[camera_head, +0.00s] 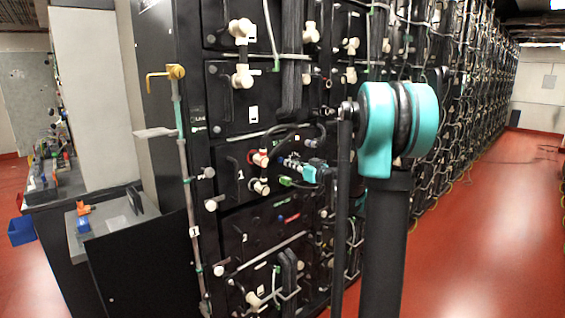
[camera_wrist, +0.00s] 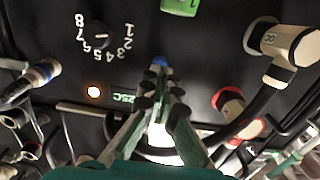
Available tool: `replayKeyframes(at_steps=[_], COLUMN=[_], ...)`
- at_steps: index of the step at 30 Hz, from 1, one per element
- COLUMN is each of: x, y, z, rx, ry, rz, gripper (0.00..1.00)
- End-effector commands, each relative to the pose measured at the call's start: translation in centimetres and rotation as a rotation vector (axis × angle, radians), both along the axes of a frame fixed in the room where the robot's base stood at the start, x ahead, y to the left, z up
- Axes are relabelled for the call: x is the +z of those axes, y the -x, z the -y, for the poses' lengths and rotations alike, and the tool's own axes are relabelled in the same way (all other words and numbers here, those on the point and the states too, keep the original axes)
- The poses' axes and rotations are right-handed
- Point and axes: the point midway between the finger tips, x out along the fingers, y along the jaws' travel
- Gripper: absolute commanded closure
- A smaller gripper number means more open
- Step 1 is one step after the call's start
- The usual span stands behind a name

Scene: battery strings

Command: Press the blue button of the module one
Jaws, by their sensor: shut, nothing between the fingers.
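The black panel of module one (camera_head: 240,173) carries a white "1" in the head view. In the wrist view, the blue button (camera_wrist: 159,61) shows just beyond the fingertips of my gripper (camera_wrist: 158,70). My gripper is shut and empty, its fingers pointing at the button and covering its lower part. I cannot tell whether the tips touch the button or stop just short. In the head view, my teal gripper body (camera_head: 315,171) is in front of this module, and the button cannot be made out there.
In the wrist view, a numbered dial (camera_wrist: 100,36) and a lit lamp (camera_wrist: 94,92) are left of the button. A white connector (camera_wrist: 285,48) and a red-and-white connector (camera_wrist: 230,102) with black cables are to the right. The red floor (camera_head: 490,220) is clear at right.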

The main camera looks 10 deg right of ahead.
Motion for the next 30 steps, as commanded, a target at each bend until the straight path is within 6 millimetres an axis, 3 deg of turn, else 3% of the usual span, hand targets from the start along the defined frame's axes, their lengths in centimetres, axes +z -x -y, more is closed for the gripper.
replayKeyframes(at_steps=[30], x=[0.0], y=[-0.93], z=[-0.6], rx=[0.0], ry=[0.0], rz=[0.0], gripper=[1.0])
